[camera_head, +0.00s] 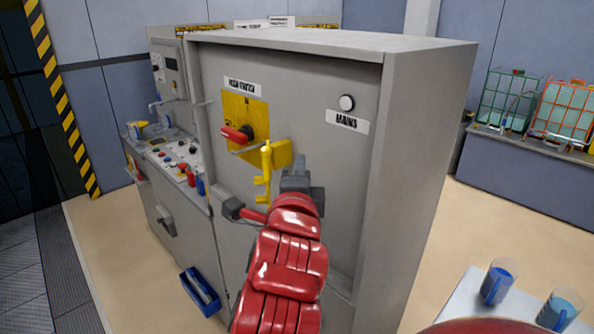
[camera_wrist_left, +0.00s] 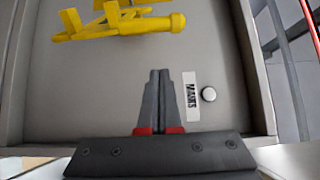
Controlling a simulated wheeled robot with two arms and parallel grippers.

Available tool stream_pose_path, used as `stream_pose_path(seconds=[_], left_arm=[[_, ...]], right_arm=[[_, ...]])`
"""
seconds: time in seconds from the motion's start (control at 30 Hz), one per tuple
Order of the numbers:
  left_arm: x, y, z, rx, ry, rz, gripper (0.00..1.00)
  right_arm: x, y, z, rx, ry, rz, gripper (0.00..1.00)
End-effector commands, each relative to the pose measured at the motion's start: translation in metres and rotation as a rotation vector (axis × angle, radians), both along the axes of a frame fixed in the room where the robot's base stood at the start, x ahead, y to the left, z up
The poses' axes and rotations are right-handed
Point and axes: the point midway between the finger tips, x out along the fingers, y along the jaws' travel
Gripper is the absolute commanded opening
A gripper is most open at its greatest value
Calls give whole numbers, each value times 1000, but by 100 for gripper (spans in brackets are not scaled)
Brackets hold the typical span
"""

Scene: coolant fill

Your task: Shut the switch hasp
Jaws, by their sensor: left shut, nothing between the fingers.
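The main switch has a red handle (camera_head: 236,134) on a yellow plate (camera_head: 240,110) on the grey cabinet's front. The yellow hasp (camera_head: 266,165) stands at the plate's lower right, an upright bar with tabs on its lower part. It also shows at the top of the left wrist view (camera_wrist_left: 120,25), partly cut off. Its flap seems to stand out from the plate; I cannot tell its exact angle. My left gripper (camera_head: 298,168) is just right of the hasp, apart from it. Its fingers (camera_wrist_left: 160,75) are shut and empty, facing the panel. My right gripper is not in view.
A white round MAINS lamp (camera_head: 347,102) sits on the panel's right side. A control desk (camera_head: 170,155) with buttons adjoins the cabinet at left, a blue bin (camera_head: 201,291) below. Cups (camera_head: 496,284) stand on a table at lower right. The panel's right is clear.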

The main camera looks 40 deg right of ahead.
Motion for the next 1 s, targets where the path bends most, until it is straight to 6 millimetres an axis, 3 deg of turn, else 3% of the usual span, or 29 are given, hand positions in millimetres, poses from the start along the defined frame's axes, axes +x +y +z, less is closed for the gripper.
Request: stream_pose_path(seconds=[0.07, 0.4, 1.0], left_arm=[[8, -8, 0, 6, 6, 1, 0], [23, 25, 0, 0, 3, 1, 0], [26, 32, -2, -1, 1, -13, 0]], right_arm=[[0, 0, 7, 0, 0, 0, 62], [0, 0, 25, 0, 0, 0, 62], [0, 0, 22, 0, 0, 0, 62]])
